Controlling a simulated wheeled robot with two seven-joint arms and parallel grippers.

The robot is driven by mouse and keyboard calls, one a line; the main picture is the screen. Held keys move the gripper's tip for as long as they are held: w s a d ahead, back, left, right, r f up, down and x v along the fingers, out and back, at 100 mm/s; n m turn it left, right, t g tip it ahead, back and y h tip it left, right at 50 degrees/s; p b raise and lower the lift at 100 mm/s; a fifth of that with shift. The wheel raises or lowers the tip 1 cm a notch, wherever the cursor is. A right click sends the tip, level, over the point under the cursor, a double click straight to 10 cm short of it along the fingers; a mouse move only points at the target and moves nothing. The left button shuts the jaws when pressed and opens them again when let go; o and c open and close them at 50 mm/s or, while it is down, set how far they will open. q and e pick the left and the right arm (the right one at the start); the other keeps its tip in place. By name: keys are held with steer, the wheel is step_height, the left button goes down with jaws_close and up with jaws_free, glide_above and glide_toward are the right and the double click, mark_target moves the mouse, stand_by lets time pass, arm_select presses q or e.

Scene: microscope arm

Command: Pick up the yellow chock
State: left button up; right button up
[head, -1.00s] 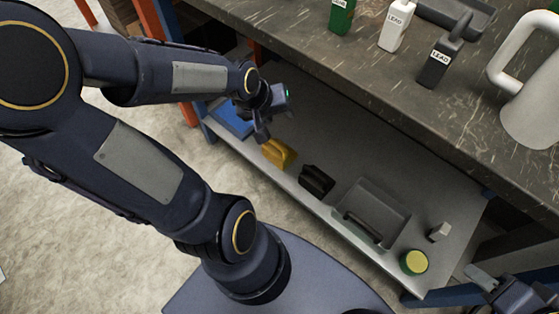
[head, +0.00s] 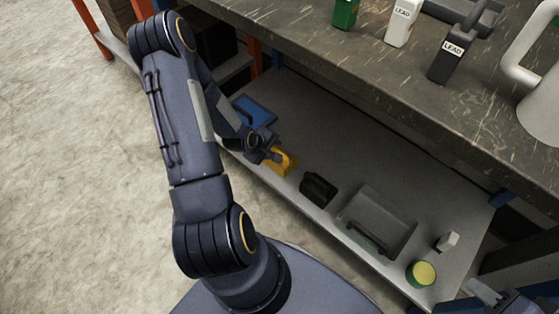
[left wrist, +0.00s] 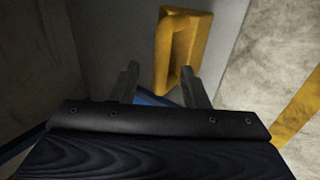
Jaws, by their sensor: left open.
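The yellow chock (head: 286,167) sits on the lower shelf near its front edge, partly covered by my left gripper in the head view. My left gripper (head: 274,156) is at the chock's left side, low over the shelf. In the left wrist view the yellow chock (left wrist: 203,38) shows its loop-like handle, and the open fingers of my left gripper (left wrist: 161,82) stand on either side of the handle's near end. I cannot tell whether they touch it. My right gripper (head: 484,292) is partly in view at the bottom right corner, away from the chock.
On the lower shelf (head: 330,140) are a blue object (head: 255,110), a black chock-like block (head: 318,189), a grey tray (head: 385,212), a small grey-white block (head: 447,241) and a yellow-topped green can (head: 421,273). The worktop (head: 330,50) overhangs the shelf's back.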

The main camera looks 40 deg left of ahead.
mark_target(276, 151)
arm_select(q)
steer(key=b+x, duration=0.2)
steer(key=x, duration=0.3)
steer(key=shift+s+f, duration=0.1)
steer(key=shift+f, duration=0.1)
steer(key=shift+r, duration=0.1)
jaws_close()
stand_by(1.0)
